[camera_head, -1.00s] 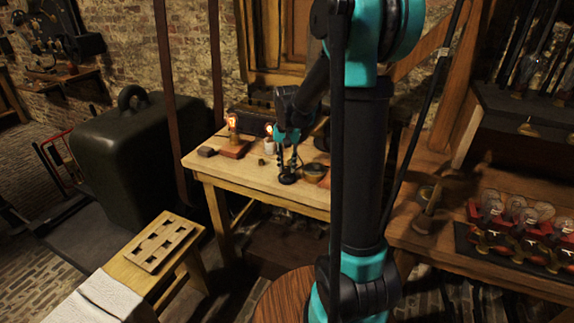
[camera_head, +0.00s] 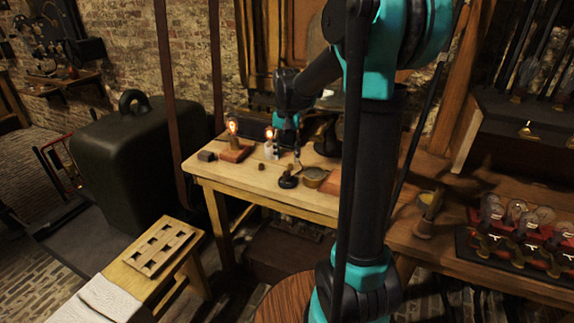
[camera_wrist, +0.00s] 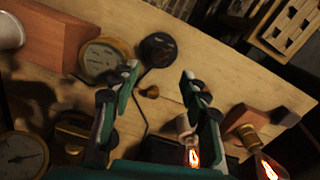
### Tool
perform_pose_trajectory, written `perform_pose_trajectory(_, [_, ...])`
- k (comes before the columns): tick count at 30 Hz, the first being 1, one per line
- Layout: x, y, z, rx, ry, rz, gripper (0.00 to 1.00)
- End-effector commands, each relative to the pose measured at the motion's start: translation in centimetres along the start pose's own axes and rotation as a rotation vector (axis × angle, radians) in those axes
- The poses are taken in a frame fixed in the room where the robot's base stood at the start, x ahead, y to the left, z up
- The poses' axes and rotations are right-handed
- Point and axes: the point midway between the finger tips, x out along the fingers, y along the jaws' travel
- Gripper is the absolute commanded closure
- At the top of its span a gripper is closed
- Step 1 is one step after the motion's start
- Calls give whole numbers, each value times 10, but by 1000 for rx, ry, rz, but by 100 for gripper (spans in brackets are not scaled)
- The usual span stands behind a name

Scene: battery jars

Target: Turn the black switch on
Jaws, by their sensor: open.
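A round black switch (camera_head: 288,182) sits on the wooden table, left of a brass-rimmed dial. It also shows in the wrist view (camera_wrist: 158,49), beyond my fingertips. My gripper (camera_head: 286,154) is above the table, behind the switch and apart from it. In the wrist view my gripper (camera_wrist: 163,78) has its two fingers spread wide, with nothing held. A small brass knob (camera_wrist: 149,91) shows between the fingers, on the table below. I cannot tell the switch's setting. Two bulbs glow on the table, one on a reddish block (camera_head: 236,152) and one on a white holder (camera_head: 271,150).
The brass-rimmed dial (camera_wrist: 103,58) is close beside the switch. A small dark block (camera_head: 206,155) lies at the table's left end. The table's front edge (camera_head: 260,196) is clear. A bench with a slotted wooden board (camera_head: 163,245) stands front left; bulbs on a rack (camera_head: 515,235) are at right.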

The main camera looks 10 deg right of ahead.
Motion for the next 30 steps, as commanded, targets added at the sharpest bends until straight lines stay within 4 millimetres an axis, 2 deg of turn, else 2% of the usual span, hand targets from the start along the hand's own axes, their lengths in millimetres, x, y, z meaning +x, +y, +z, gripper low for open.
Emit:
perform_pose_trajectory(6, [-38,0,0,0,0,0,54])
perform_pose_trajectory(13, [-54,0,0,0,0,0,54])
perform_pose_trajectory(25, [-53,3,3,-6,6,-3,54])
perform_pose_trajectory(28, [-42,14,16,-31,29,-14,54])
perform_pose_trajectory(30, [-28,26,32,-65,60,-28,54])
